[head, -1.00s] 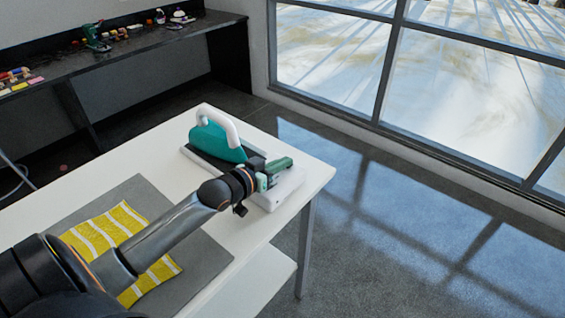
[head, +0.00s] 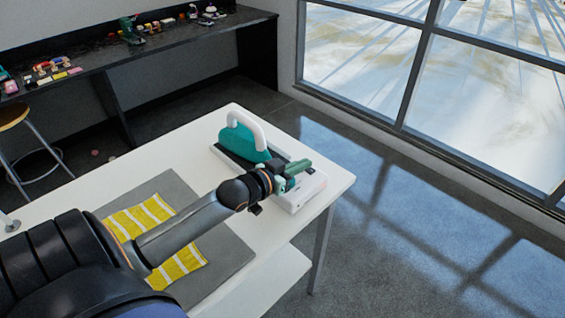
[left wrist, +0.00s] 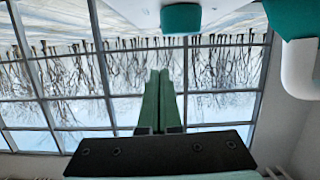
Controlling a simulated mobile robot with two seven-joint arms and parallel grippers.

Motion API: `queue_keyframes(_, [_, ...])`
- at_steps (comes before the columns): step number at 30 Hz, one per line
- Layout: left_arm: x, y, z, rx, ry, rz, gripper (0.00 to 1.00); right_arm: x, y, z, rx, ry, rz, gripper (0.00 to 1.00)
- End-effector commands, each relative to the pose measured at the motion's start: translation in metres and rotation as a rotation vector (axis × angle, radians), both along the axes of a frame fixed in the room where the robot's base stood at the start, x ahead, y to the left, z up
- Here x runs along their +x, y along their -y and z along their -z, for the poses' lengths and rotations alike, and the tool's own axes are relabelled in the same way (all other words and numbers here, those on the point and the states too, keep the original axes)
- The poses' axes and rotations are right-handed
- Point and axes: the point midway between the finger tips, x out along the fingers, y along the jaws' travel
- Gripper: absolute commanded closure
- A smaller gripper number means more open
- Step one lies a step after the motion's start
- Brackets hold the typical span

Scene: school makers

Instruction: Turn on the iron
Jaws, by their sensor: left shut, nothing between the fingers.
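The iron (head: 243,143) is teal with a white handle and rests on a white and dark base (head: 308,193) near the table's far right corner. My left gripper (head: 303,165) has green fingers, pressed together and empty, over the front end of the base. In the left wrist view the shut fingers (left wrist: 160,72) point toward the white base (left wrist: 226,14), which has a teal part (left wrist: 181,18). Part of the iron's white handle (left wrist: 299,68) shows at the right there. I cannot tell whether the fingers touch the base. My right gripper is out of view.
A yellow striped cloth (head: 150,218) lies on a grey mat (head: 225,258) on the white table (head: 185,160), partly behind my arm. A stool (head: 14,118) and a dark bench (head: 165,45) with small items stand at the back left. Open floor lies right of the table.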

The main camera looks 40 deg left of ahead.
Motion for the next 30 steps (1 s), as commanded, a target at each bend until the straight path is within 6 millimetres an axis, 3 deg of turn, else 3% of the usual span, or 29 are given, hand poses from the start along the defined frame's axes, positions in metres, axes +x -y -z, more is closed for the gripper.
queue_keyframes(6, [-0.036,-0.002,-0.007,0.001,-0.001,0.000,1.00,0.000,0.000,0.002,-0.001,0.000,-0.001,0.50])
queue_keyframes(12, [-0.059,-0.003,-0.014,0.000,0.000,0.000,1.00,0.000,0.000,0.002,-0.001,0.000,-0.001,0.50])
queue_keyframes(30, [-0.069,-0.004,-0.017,0.000,0.002,0.000,1.00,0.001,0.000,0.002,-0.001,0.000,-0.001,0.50])
